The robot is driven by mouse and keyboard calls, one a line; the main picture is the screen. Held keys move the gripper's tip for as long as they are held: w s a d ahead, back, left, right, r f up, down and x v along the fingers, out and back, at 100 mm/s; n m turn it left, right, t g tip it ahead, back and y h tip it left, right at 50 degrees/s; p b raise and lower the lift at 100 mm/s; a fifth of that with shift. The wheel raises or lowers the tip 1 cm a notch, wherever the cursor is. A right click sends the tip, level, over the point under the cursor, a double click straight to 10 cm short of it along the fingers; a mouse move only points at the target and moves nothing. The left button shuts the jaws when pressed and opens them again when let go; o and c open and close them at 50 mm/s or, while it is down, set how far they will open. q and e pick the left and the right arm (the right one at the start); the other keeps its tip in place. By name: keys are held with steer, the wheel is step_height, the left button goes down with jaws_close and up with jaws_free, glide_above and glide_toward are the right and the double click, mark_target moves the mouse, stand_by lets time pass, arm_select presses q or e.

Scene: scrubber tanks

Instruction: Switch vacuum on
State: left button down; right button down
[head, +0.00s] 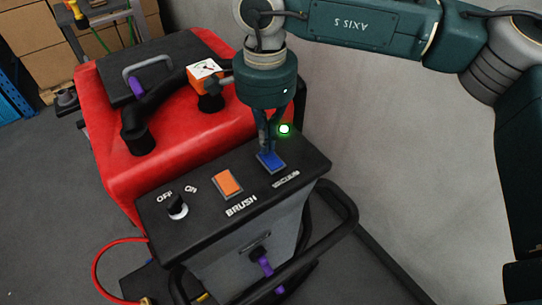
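The red floor scrubber (190,155) stands in the middle of the head view with its black control panel (205,220) facing me. The blue vacuum switch (271,161) sits at the panel's right, above the label VACUUM. My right gripper (266,148) points down over this switch, its fingertips at or very near the top of it. The fingers look close together; contact is not clear. A green light (285,129) glows just right of the fingers. The orange brush switch (228,184) and an OFF/ON knob (177,206) lie to the left. My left gripper is not in view.
A black hose (160,105) and an orange gauge box (204,78) are on the scrubber's top. A black handle bar (335,240) curves around the panel's right and front. A red hose (103,262) loops at lower left. A pale wall (400,150) stands to the right.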

steer(key=shift+f+b, duration=0.65)
steer(key=shift+f, duration=0.2)
steer(key=shift+r, duration=0.2)
steer(key=shift+r+p, duration=1.8)
steer(key=shift+r, duration=1.6)
steer(key=shift+f, duration=0.1)
